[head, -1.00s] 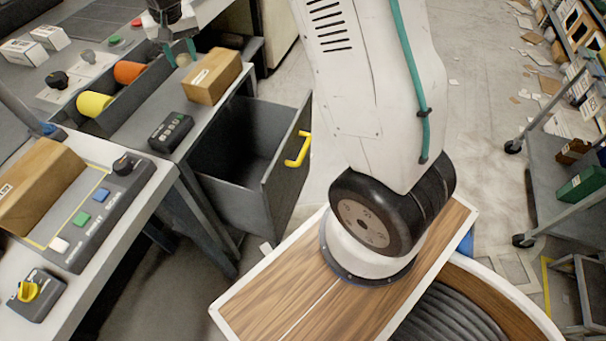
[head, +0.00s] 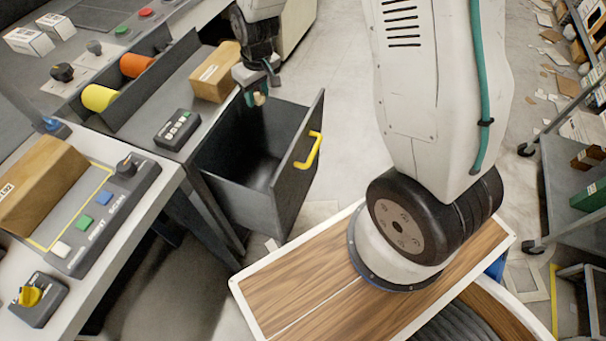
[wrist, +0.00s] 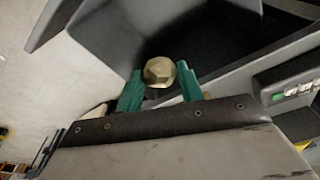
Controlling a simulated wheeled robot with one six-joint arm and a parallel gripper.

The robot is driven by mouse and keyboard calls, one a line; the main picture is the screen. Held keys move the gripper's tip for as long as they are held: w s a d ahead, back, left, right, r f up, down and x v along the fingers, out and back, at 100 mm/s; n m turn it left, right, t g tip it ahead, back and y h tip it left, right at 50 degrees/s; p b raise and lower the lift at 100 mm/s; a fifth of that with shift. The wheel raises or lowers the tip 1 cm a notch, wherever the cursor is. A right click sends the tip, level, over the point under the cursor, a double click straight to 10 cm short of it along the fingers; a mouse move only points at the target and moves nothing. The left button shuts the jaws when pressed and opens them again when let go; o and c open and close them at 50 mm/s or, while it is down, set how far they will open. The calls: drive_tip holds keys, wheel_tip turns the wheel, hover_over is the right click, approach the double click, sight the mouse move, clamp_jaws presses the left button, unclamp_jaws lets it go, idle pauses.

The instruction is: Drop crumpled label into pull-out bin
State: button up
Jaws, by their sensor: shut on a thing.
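The crumpled label (wrist: 159,72) is a small beige ball between the green fingertips of my gripper (wrist: 160,88) in the wrist view. My gripper (head: 258,97) is shut on it, and the label (head: 259,99) also shows as a beige bit in the head view. The pull-out bin (head: 237,174) is a dark grey open drawer with a yellow handle (head: 308,151). My gripper is above the bin's back part, near the counter edge. In the wrist view the bin's dark inside (wrist: 200,28) lies behind the label. The bin looks empty where I see into it.
A cardboard box (head: 214,72) and a black button box (head: 177,129) stand on the counter beside the bin. Orange and yellow rolls (head: 98,98) lie in a trough. A panel table (head: 110,205) is at left, and a grey cart (head: 565,185) at right.

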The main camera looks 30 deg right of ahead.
sight(259, 105)
drive_tip(key=shift+f, duration=2.2)
drive_tip(key=o, duration=1)
drive_tip(key=shift+r, duration=0.1)
drive_tip(key=r, duration=0.5)
drive_tip(key=s+r, duration=0.1)
drive_tip(key=r, duration=0.1)
drive_tip(key=shift+d+r, duration=0.15)
drive_tip(key=shift+r, duration=0.1)
